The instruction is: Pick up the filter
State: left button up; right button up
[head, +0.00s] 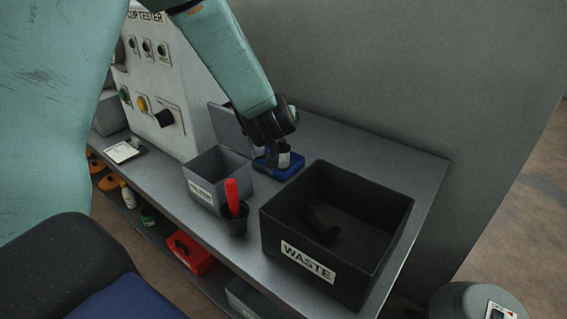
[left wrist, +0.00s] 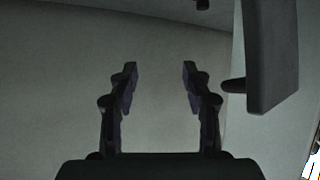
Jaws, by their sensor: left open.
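My left gripper (head: 268,138) is at the end of the teal arm coming down from the upper left in the head view. It is just above a blue block (head: 287,171) with a small grey-and-white cylindrical part (head: 284,156) on it. I cannot tell whether the gripper touches this part. In the left wrist view the fingers (left wrist: 160,85) are apart, with nothing between them. I cannot pick out the filter for certain; the part on the blue block may belong to it. My right gripper is not in view.
A black WASTE bin (head: 310,262) with a dark object inside stands at the right. The CUP TESTER box (head: 150,70) is behind. Bench space right of the blue block is clear.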

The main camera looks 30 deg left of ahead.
pick_arm(q)
jog(key=b, duration=0.2)
send_near(282, 141)
jog(key=shift+x, duration=4.2)
jog(key=shift+s, duration=0.1)
jog(key=shift+c, duration=0.4)
grip_shut()
